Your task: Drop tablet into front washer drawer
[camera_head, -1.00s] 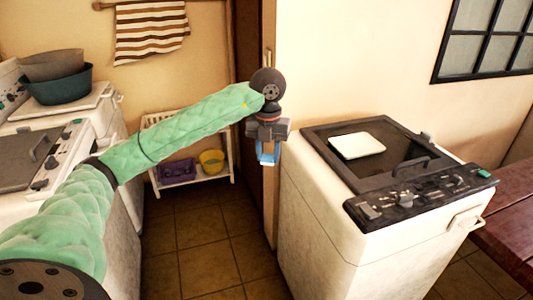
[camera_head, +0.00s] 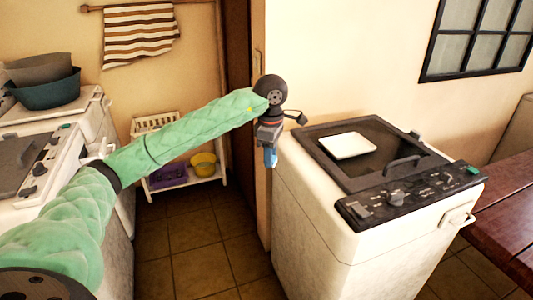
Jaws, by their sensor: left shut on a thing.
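My left gripper (camera_head: 270,146) is beside the far left corner of the right-hand white washer (camera_head: 330,235), near its top edge and pointing down. It is shut on a small blue thing, which I take to be the tablet (camera_head: 271,158); the jaws partly hide it. The washer has a dark lid (camera_head: 400,146), shut, and a black control panel (camera_head: 410,197). My right gripper is not in view.
A white square dish (camera_head: 347,146) lies on the lid. A dark red wooden table (camera_head: 510,225) stands at the right. A low white rack (camera_head: 185,180) stands at the back.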

